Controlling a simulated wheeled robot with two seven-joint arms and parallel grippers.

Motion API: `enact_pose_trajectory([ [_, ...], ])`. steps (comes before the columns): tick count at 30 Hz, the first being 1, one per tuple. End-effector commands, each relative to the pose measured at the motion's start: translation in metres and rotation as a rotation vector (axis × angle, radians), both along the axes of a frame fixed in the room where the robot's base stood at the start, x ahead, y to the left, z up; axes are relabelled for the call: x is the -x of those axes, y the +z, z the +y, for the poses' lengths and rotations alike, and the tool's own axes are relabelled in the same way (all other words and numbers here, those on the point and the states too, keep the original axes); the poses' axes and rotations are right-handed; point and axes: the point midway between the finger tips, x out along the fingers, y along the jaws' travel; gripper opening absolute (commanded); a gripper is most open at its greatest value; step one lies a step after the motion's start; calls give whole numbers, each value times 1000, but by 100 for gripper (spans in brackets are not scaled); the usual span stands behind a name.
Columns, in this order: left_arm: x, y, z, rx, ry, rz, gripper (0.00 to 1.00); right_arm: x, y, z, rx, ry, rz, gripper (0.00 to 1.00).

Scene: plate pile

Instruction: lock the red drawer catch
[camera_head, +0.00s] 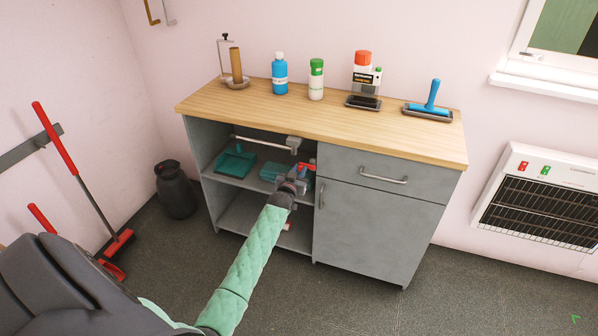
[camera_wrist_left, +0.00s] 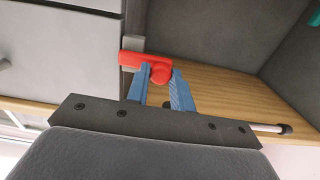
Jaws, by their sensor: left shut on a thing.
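The red drawer catch (camera_head: 309,165) is a small red lever beside the grey drawer (camera_head: 410,177), at the drawer's left edge. In the left wrist view the red catch (camera_wrist_left: 133,60) lies crosswise, with its rounded end between the blue fingertips. My left gripper (camera_head: 301,176) reaches in from the front; its fingers (camera_wrist_left: 160,80) are shut on the catch's rounded end. The drawer front looks flush with the cabinet in the head view. The gripper partly hides the catch's mount in the head view. My right gripper is in neither view.
The wooden cabinet top (camera_head: 300,110) holds a blue bottle (camera_head: 279,75), a green-capped bottle (camera_head: 316,80) and a blue-handled tool (camera_head: 430,100). Teal trays (camera_head: 235,161) sit on the open shelf left of the drawer. A grey door (camera_head: 375,225) is below the drawer.

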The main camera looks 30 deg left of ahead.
Motion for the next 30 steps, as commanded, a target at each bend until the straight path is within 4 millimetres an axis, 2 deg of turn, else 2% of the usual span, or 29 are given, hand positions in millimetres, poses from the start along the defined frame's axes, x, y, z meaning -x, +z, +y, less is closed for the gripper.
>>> enact_pose_trajectory([
  [5,0,0,0,0,0,-1,0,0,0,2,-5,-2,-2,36],
  [6,0,0,0,0,0,-1,25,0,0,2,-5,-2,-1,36],
  [9,0,0,0,1,0,-1,44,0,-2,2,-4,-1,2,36],
  [20,3,-1,-1,1,0,0,44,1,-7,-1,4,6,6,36],
  [30,45,-2,-11,1,-1,0,44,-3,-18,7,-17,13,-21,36],
])
